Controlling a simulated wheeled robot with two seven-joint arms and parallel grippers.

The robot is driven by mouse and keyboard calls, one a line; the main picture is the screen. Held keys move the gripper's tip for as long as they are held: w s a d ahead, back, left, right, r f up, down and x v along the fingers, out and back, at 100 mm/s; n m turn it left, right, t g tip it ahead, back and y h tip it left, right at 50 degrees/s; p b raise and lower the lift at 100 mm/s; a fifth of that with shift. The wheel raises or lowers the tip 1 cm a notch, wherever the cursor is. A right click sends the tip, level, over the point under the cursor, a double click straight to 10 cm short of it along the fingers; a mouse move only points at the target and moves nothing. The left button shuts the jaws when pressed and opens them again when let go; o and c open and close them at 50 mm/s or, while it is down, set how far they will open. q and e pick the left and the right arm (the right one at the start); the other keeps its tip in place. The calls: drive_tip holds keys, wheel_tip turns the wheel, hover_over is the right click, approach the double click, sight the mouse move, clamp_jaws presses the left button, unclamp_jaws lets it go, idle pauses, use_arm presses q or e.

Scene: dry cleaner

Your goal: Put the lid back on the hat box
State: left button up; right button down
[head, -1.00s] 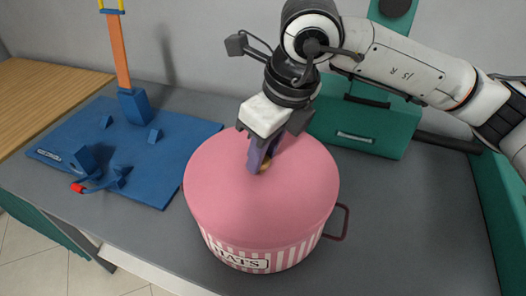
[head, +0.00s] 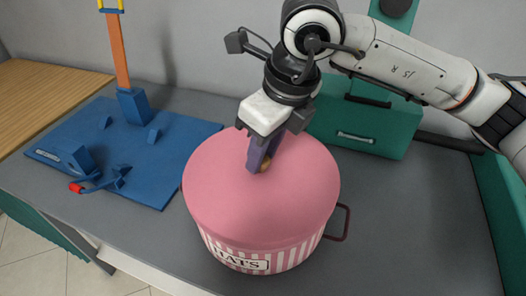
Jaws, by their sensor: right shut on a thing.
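The pink lid (head: 235,205) lies over the top of the hat box (head: 285,258), level as far as I can see, with its rim meeting the striped wall. The box is pink-and-white striped, with a "HATS" label on the front and a dark handle at the right. My right gripper (head: 261,165) points down over the lid's middle, shut on the lid's small tan knob, which is mostly hidden by the purple fingers. My left gripper is not in view.
A blue board (head: 105,175) with an orange post (head: 117,50) and small blue parts lies to the left. A green case (head: 365,130) stands behind the box. Grey counter (head: 410,230) is clear to the right. The counter's front edge runs close by the box.

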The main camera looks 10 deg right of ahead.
idle(0.4)
drive_tip(key=c, duration=0.9)
unclamp_jaws()
drive_tip(key=shift+r, duration=0.1)
drive_tip(key=shift+r+p, duration=1.75)
drive_tip(key=shift+r, duration=1.65)
clamp_jaws()
